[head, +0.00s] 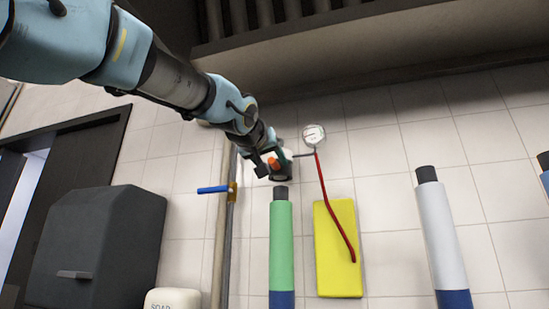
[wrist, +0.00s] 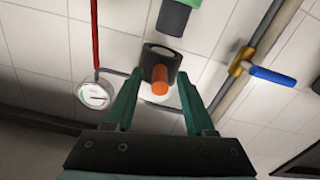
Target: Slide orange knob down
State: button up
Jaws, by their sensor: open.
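The orange knob (wrist: 160,82) is a short orange peg standing out from a dark mount on the tiled wall. In the wrist view it lies between the two green fingers of my gripper (wrist: 158,100), which are spread apart with space on both sides of it. In the head view the orange knob (head: 274,161) shows at the end of my arm, partly covered by my gripper (head: 270,168). I cannot tell whether a finger touches it.
A round gauge (head: 314,135) with a red hose (head: 335,208) is right of the knob. A pipe with a blue-handled valve (head: 213,189) is on the left. A green cylinder (head: 281,245) and a yellow panel (head: 338,248) are below. A dark dispenser (head: 97,245) is at lower left.

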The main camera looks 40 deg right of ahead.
jog(key=shift+x, duration=1)
grip_shut()
dwell(0.9)
